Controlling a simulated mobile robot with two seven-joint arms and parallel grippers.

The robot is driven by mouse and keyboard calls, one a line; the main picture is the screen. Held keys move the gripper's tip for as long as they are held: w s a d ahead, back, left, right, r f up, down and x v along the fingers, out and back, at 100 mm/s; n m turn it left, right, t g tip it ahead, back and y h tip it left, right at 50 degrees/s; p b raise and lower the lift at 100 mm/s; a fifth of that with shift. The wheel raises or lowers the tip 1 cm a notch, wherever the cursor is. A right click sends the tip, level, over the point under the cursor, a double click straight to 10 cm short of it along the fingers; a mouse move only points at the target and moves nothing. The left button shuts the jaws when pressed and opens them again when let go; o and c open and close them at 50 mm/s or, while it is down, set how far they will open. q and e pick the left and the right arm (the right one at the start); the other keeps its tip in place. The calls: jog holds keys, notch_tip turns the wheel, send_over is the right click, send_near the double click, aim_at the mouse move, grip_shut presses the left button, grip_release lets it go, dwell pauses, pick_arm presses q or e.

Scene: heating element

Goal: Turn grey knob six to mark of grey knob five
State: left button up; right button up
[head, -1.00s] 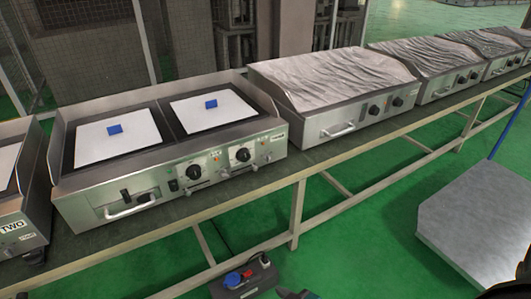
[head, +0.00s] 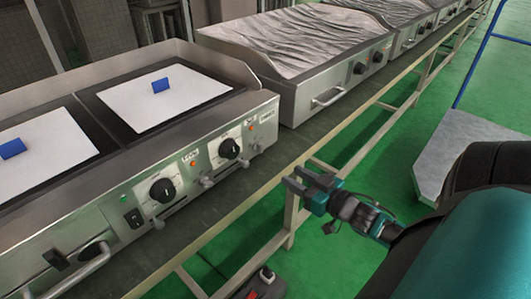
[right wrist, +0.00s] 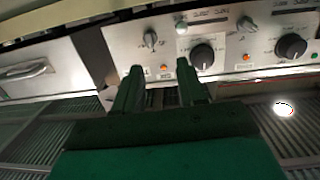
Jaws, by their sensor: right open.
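The steel heating unit (head: 120,185) has two black knobs on its front panel, a nearer one (head: 162,190) and a farther one (head: 229,149). Small grey fittings, including one (head: 207,182), sit around them. In the right wrist view a small grey knob (right wrist: 150,39) and another (right wrist: 247,25) are on the panel, beside the black knobs. I cannot read which are five and six. My right gripper (head: 299,190) is open and empty, in front of the unit's right end and apart from it. Its fingers (right wrist: 160,82) point at the panel. My left gripper is not in view.
White plates with blue blocks lie on the unit's top; one block (head: 160,85) is toward the right. A covered unit (head: 310,98) with a front handle (head: 328,97) stands farther along the bench. A grey platform (head: 460,145) is at right. Green floor is open between.

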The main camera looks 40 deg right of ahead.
aim_at(262, 146)
jog(key=shift+t+y, duration=0.3)
jog(key=shift+t, duration=0.1)
jog(key=w+b, duration=0.1)
jog(key=w, duration=0.3)
jog(key=w+d+b, duration=0.1)
jog(key=w+b, duration=0.1)
jog(key=w, duration=0.2)
jog(key=w+b, duration=0.2)
jog(key=w, duration=0.2)
jog(key=shift+w+d+r, duration=0.1)
jog(key=shift+d+r, duration=0.1)
jog(key=shift+d, duration=0.15)
jog(key=shift+w, duration=0.45)
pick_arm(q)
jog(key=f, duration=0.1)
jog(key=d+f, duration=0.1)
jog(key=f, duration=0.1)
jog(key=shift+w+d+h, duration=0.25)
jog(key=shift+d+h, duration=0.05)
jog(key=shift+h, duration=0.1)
pick_arm(e)
jog(key=shift+w, duration=0.1)
jog(key=c, duration=0.5)
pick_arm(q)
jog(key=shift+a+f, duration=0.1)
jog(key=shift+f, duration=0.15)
pick_arm(e)
grip_shut()
